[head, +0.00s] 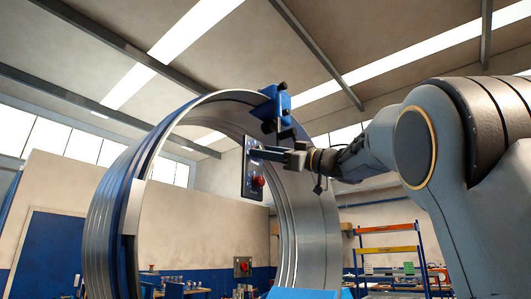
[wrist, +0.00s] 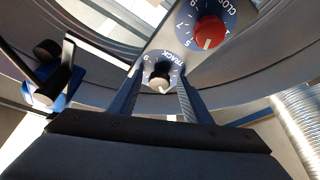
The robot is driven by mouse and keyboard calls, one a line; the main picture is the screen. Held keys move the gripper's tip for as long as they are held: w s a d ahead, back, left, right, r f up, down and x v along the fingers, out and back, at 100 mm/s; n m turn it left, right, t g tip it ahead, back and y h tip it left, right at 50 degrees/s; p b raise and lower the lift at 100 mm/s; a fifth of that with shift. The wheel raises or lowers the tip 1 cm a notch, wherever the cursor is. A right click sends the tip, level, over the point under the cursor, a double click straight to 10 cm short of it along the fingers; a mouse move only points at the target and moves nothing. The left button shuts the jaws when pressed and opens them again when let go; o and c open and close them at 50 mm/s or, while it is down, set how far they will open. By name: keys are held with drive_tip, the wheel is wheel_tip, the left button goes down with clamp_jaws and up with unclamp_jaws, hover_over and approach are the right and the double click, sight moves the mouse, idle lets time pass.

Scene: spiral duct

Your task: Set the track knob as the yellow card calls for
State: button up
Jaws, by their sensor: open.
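The track knob (wrist: 159,78) is small and dark with a pale face, on a blue dial lettered TRACK in the wrist view. My gripper (wrist: 158,84) is open, with one finger on each side of the knob and a gap to it on both sides. The knob's exact setting is too small to read. In the head view my gripper (head: 266,154) is at the panel (head: 247,170) on the duct ring and hides the track knob. I cannot make out a yellow card in either view.
A red knob (wrist: 208,33) on a numbered dial lettered CLOS, cut off, sits beside the track dial. A blue bracket (head: 274,104) with black knobs is clamped on the ring (head: 133,190) above my gripper. A shelf rack (head: 390,251) stands behind at right.

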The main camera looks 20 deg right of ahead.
drive_tip(key=b+v, duration=0.3)
drive_tip(key=v, duration=0.4)
drive_tip(key=shift+s+d+f, duration=0.15)
drive_tip(key=shift+s+d, duration=0.1)
idle(0.4)
